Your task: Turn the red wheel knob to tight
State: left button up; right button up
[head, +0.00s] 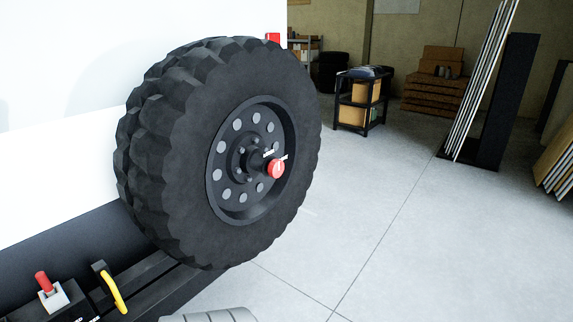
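The red wheel knob (276,168) sticks out from the hub at the middle of the black spare wheel (155,150). Short white marks show beside and on the knob. The wheel is mounted upright on the white caravan wall (60,60). Neither of my grippers is in the head view, and nothing touches the knob.
At the lower left are a red-handled switch (42,282) and a yellow handle (115,290) on the dark chassis. A black shelf cart (362,100) with boxes and a leaning rack of panels (490,90) stand farther back. The grey floor (400,250) right of the wheel is clear.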

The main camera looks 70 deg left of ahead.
aim_at(275, 168)
jog(key=u, duration=0.75)
jog(key=i, duration=0.9)
jog(key=u, duration=0.8)
